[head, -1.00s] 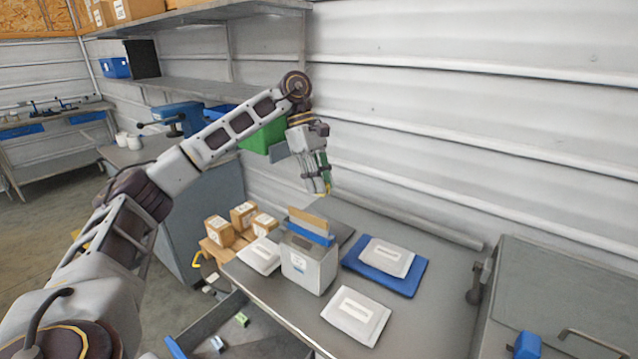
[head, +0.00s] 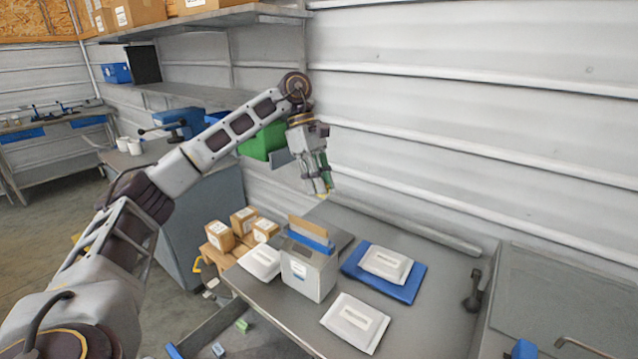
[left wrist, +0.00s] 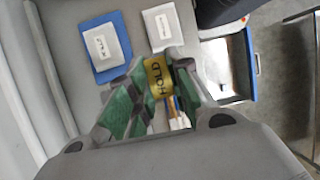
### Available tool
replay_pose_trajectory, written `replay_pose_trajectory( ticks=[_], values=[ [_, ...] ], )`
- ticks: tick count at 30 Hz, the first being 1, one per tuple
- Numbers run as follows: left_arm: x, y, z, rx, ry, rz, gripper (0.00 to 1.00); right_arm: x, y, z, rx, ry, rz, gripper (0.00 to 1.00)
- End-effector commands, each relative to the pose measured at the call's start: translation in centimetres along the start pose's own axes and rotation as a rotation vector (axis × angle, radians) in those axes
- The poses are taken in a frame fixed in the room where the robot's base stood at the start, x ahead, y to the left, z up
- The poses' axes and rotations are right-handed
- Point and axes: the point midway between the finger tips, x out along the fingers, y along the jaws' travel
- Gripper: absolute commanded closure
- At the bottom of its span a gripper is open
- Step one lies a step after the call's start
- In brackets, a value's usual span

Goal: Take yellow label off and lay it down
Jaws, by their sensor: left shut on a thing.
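My left gripper (head: 325,193) is held up above the grey table (head: 440,247), near its back edge by the wall. It is shut on a yellow label (left wrist: 158,77) that reads HOLD, which shows clearly between the green fingers in the left wrist view. My right gripper is not in view.
A white packet (head: 386,263) lies on a blue mat (head: 411,287). Another white packet (head: 355,322) lies at the front, and a third (head: 259,262) lies left of the box. Several cartons (head: 220,236) stand at the left. Bare table lies right of the mat.

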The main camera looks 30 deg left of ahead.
Motion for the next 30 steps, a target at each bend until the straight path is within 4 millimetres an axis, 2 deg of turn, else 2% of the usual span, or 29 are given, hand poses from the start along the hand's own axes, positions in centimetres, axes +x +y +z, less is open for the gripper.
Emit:
replay_pose_trajectory(
  ticks=[30],
  values=[
    [-3.5,-0.3,1.4,0.000,0.000,0.000,0.89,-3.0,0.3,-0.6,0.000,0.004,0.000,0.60]
  ],
)
